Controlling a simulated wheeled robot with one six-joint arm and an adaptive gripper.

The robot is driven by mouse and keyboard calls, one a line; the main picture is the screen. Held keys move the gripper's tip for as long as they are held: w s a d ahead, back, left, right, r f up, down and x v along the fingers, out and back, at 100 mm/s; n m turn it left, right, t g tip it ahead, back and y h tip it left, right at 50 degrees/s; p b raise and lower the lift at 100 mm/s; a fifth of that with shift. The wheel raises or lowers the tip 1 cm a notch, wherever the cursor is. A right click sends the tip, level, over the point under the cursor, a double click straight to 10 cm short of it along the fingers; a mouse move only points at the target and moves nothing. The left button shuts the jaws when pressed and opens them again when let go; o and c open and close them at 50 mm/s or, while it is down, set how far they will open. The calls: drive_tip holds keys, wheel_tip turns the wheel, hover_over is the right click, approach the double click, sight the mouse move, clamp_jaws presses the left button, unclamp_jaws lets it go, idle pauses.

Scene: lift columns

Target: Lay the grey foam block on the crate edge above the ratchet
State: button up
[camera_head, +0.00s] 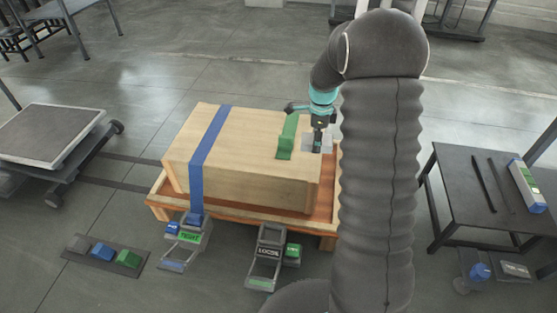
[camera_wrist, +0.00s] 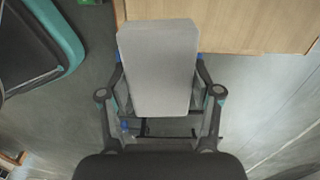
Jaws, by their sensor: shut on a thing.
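My gripper (camera_head: 318,146) is shut on the grey foam block (camera_wrist: 158,68), which sits between both fingers in the wrist view. In the head view the block (camera_head: 308,141) is a pale patch, partly hidden by the fingers, at the right end of the wooden crate (camera_head: 240,148). In the wrist view the crate (camera_wrist: 235,30) lies behind the block; I cannot tell whether they touch. A blue strap (camera_head: 209,148) crosses the crate to a ratchet marked TIGHT (camera_head: 188,238). A second ratchet, marked LOOSE (camera_head: 268,253), lies before the crate. A short green strap (camera_head: 288,137) lies on top.
The crate rests on an orange pallet (camera_head: 326,228). A mat with grey, blue and green pieces (camera_head: 105,256) lies front left. A cart (camera_head: 55,140) stands left. A dark side table (camera_head: 470,192) stands right, with rods and a box (camera_head: 527,185). My arm hides the right side.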

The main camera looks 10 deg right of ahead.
drive_tip(key=shift+w+d+r+m, duration=0.15)
drive_tip(key=shift+w+m, duration=0.1)
drive_tip(key=shift+m, duration=0.05)
drive_tip(key=shift+w, duration=0.1)
hover_over(281, 167)
wheel_tip(281, 167, down, 7)
drive_tip(key=shift+r, duration=0.1)
drive_tip(key=shift+f, duration=2)
drive_tip(key=shift+f, duration=0.1)
drive_tip(key=shift+f, duration=0.1)
drive_tip(key=o, duration=0.7)
drive_tip(key=shift+o, duration=0.2)
